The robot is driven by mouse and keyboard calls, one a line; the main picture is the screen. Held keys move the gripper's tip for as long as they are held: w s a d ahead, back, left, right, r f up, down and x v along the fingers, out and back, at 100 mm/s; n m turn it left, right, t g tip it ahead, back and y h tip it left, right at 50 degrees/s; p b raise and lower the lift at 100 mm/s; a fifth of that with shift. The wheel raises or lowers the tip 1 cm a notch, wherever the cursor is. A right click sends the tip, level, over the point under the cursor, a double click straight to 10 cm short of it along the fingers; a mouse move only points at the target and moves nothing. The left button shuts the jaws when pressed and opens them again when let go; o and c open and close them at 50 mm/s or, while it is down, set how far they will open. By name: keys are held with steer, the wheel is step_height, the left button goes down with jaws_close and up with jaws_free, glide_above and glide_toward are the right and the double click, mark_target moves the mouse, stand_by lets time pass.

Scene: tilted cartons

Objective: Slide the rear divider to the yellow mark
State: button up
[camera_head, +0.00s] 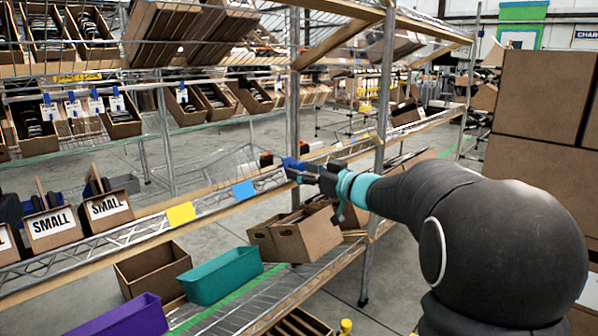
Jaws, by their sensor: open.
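The yellow mark (181,214) is a square on the front edge of the middle shelf (140,236), left of a blue mark (243,191). I cannot tell whether that shape is a separate object or part of the gripper. I cannot clearly single out the rear divider. Thin brown boards stand up behind the cartons labelled SMALL (50,228) at the left.
Metal posts (381,110) stand close to my arm. The lower shelf holds a teal bin (222,275), a purple bin (122,318), a brown bin (152,270) and tilted cartons (305,236). The shelf behind the two marks looks mostly bare. Large boxes (540,140) stand at the right.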

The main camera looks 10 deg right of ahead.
steer(key=shift+x, duration=0.85)
jaws_close()
